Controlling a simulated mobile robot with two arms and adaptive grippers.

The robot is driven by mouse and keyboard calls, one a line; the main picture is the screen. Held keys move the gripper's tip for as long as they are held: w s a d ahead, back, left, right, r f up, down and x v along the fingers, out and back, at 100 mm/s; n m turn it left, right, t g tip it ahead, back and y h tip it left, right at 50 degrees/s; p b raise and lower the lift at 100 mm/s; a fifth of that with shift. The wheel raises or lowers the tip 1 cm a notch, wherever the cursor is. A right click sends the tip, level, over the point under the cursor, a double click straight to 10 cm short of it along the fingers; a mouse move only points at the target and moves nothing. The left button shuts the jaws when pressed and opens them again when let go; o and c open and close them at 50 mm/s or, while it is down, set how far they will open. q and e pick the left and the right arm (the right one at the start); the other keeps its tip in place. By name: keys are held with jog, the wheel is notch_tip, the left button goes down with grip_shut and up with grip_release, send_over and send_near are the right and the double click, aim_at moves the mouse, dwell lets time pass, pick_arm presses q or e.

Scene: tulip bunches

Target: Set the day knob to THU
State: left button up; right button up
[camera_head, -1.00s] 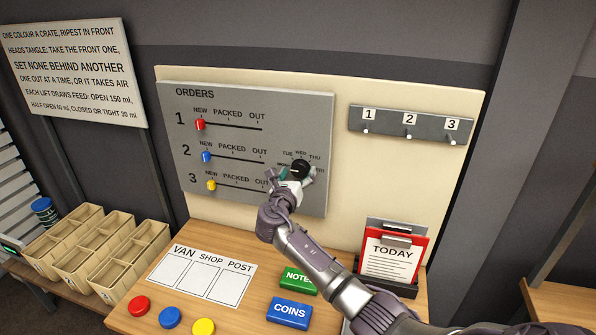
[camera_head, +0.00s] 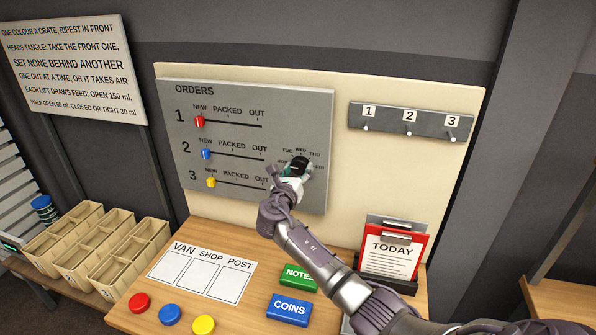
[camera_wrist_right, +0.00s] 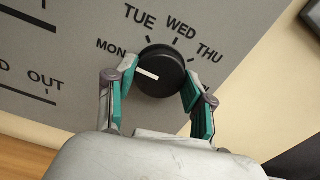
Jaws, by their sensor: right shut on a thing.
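The black round day knob (camera_head: 300,164) sits at the lower right of the grey ORDERS panel (camera_head: 250,115), with day labels around it. In the right wrist view the knob (camera_wrist_right: 162,68) has a white pointer line that points left, close to MON; TUE, WED and THU run over its top to the right. My right gripper (camera_head: 290,171) is at the knob. In the wrist view its two green-padded fingers (camera_wrist_right: 160,86) are on the knob's left and right sides, shut on it. The label right of THU is mostly hidden by a finger. My left gripper is not in view.
Red (camera_head: 199,121), blue (camera_head: 206,154) and yellow (camera_head: 211,182) sliders stand at NEW, left of the knob. A hook rail (camera_head: 385,121) is at the right. Below are a TODAY clipboard (camera_head: 392,255), a green block (camera_head: 299,277) and a blue COINS block (camera_head: 289,310).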

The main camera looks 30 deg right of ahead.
jog(key=m+b, duration=0.2)
jog(key=m, duration=0.1)
jog(key=shift+f+m, duration=0.15)
jog(key=shift+m, duration=0.15)
jog(key=m+b, duration=0.2)
jog(key=m, duration=0.1)
jog(key=shift+m, duration=0.3)
jog(key=m+b, duration=0.5)
jog(key=m, duration=0.1)
jog(key=m+b, duration=0.3)
jog(key=m, duration=0.1)
jog(key=shift+f, duration=0.1)
jog(key=m+b, duration=0.3)
jog(key=shift+m+b, duration=0.3)
jog(key=m+b, duration=0.2)
jog(key=m, duration=0.1)
jog(key=shift+b, duration=0.35)
jog(key=shift+r+m+b, duration=0.2)
jog(key=shift+m+b, duration=0.65)
jog(key=shift+m, duration=0.45)
